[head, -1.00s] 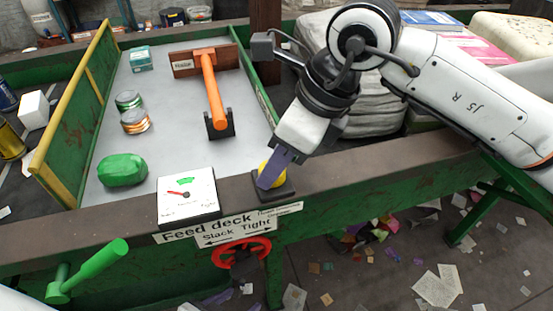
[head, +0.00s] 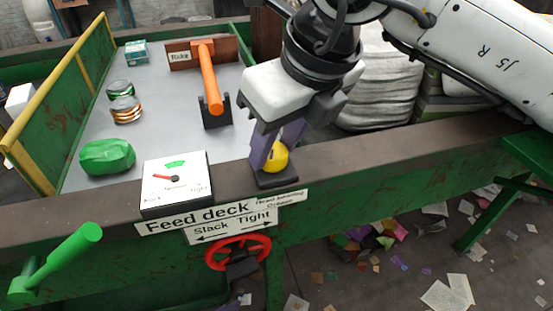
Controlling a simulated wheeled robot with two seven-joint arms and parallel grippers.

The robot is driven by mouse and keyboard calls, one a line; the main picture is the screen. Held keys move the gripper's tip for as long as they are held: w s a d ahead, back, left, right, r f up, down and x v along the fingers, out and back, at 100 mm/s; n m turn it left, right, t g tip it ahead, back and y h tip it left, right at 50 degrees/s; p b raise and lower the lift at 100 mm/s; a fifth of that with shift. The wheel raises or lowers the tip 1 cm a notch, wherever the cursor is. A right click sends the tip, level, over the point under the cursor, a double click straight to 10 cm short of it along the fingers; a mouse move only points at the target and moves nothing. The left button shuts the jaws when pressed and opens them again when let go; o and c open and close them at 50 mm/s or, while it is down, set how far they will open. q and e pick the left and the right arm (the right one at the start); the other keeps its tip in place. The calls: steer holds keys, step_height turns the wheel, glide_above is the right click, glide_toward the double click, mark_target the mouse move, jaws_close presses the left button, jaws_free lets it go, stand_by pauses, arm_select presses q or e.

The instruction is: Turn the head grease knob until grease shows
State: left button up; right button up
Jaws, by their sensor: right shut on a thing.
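The head grease knob is a yellow knob (head: 277,157) on a dark square base (head: 277,181) on the brown rail, at the right end of the Feed deck label. My right gripper (head: 268,158) comes down from above, its purple fingers on either side of the knob, shut on it. The fingers hide part of the knob. I see no clear grease around the base. The small label beside it (head: 280,197) is only partly readable. My left gripper is not in view.
A white gauge (head: 176,181) with a red needle stands left of the knob. A red handwheel (head: 238,252) and a green lever (head: 58,262) sit below the rail.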

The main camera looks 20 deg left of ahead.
steer(key=m+b, duration=0.3)
steer(key=shift+f+t+h, duration=0.15)
steer(key=shift+t+h, duration=0.25)
steer(key=shift+s+a+m+h+b, duration=0.1)
steer(key=shift+m+h+b, duration=0.2)
steer(key=shift+m+b, duration=0.4)
steer(key=o, duration=1)
steer(key=shift+o, duration=0.2)
steer(key=shift+r, duration=0.2)
steer(key=p+v, duration=0.1)
steer(key=v, duration=0.9)
steer(key=shift+s, duration=0.2)
steer(key=shift+r, duration=0.1)
